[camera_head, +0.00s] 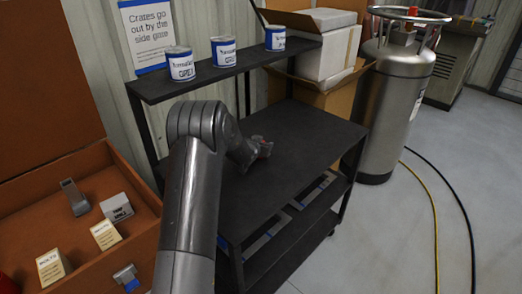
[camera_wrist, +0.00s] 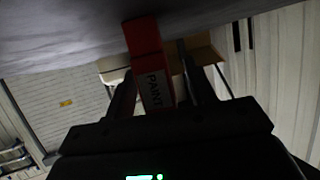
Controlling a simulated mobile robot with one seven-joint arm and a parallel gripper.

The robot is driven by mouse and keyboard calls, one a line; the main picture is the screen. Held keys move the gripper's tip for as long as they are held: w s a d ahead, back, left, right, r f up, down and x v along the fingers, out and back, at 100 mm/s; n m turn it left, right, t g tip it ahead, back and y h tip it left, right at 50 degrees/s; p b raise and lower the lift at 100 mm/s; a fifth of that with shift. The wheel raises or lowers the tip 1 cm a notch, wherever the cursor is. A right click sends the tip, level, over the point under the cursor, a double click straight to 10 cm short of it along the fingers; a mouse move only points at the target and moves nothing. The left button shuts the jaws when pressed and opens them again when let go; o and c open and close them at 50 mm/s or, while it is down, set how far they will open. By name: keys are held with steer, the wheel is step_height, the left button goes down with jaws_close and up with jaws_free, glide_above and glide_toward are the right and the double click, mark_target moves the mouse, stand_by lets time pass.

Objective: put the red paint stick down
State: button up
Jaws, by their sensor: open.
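The red paint stick (camera_wrist: 144,42) is in the wrist view, with a white label reading "PAINT". It is between the two dark fingers of my gripper (camera_wrist: 158,72), which is open around it. Its far end overlaps the grey surface at the top of that view; I cannot tell for certain whether it touches. In the head view my gripper (camera_head: 258,149) is low over the dark top of the cart (camera_head: 300,135).
Several labelled cans, one here (camera_head: 223,51), stand on the cart's raised shelf (camera_head: 165,88). A brown chest (camera_head: 45,217) with small boxes is at left. Cardboard boxes (camera_head: 330,105) and a steel tank (camera_head: 395,100) are behind and right. The cart top around my gripper is clear.

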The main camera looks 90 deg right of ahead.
jaws_close()
stand_by(0.5)
